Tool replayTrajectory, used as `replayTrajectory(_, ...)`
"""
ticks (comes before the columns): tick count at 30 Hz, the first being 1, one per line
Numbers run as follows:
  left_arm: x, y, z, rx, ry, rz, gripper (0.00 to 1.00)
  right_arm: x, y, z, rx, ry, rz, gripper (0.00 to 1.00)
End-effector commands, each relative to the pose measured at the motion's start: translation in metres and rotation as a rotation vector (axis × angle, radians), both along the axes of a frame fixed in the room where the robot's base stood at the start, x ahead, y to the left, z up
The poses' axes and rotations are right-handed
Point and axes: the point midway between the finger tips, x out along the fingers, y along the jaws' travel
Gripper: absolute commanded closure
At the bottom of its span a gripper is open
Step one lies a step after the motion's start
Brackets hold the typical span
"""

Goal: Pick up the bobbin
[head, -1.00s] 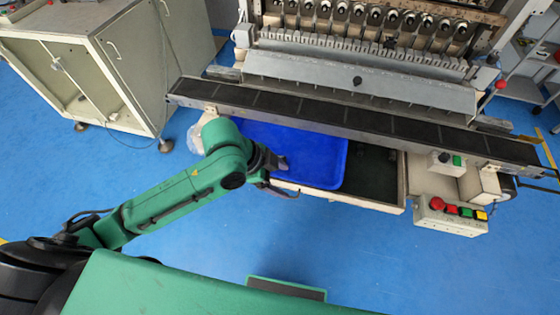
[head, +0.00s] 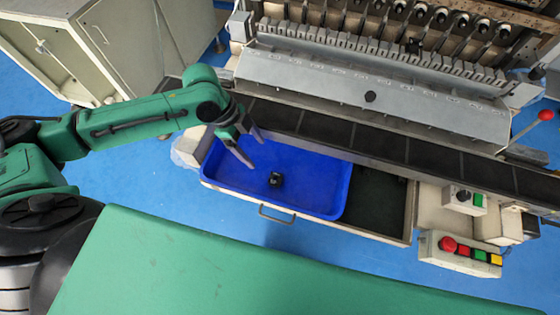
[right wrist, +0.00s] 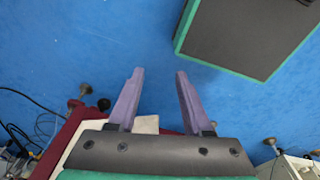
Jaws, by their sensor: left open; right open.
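A small black bobbin (head: 276,179) lies on the floor of the blue tray (head: 320,190), left of the tray's middle. My left gripper (head: 255,152) is open and empty, with its two fingers over the tray's back left part. It is up and to the left of the bobbin in the head view and apart from it. My right gripper (right wrist: 153,75) shows in the right wrist view with its fingers apart and nothing between them. It does not show in the head view.
The tray sits in a drawer with a front handle (head: 277,215). A dark rail (head: 350,135) of the coil winder runs along behind it. A button box (head: 460,250) stands at the right, a cabinet (head: 120,50) at the upper left. Blue floor is free before the drawer.

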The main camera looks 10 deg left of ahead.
Motion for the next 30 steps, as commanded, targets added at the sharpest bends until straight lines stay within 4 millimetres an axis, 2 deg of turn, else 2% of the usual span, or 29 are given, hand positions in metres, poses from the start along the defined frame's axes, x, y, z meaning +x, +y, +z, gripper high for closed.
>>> replayTrajectory(2,-0.002,-0.007,-0.013,-0.002,0.008,-0.002,0.18,-0.001,0.0,0.004,-0.001,0.003,0.0,0.5)
replayTrajectory(6,-0.003,-0.022,-0.047,-0.003,0.007,-0.003,0.18,-0.024,-0.001,0.009,-0.002,0.037,-0.001,0.5)
replayTrajectory(10,-0.003,-0.032,-0.072,-0.001,0.004,-0.002,0.18,-0.04,-0.002,0.011,-0.005,0.064,-0.001,0.5)
replayTrajectory(14,-0.002,-0.037,-0.086,0.0,0.003,-0.001,0.18,-0.037,-0.002,0.016,-0.004,0.058,-0.001,0.5)
replayTrajectory(18,0.001,-0.047,-0.111,0.001,0.003,-0.002,0.18,-0.018,-0.001,0.028,-0.002,0.029,0.0,0.5)
replayTrajectory(21,0.0,-0.052,-0.126,-0.001,0.003,-0.001,0.18,-0.013,0.0,0.029,-0.001,0.02,0.0,0.5)
replayTrajectory(28,0.0,-0.053,-0.13,0.0,0.002,-0.001,0.18,-0.02,-0.001,0.027,-0.003,0.031,0.0,0.5)
replayTrajectory(30,0.0,-0.053,-0.13,0.0,0.002,-0.001,0.44,-0.022,-0.001,0.027,-0.002,0.034,0.0,0.5)
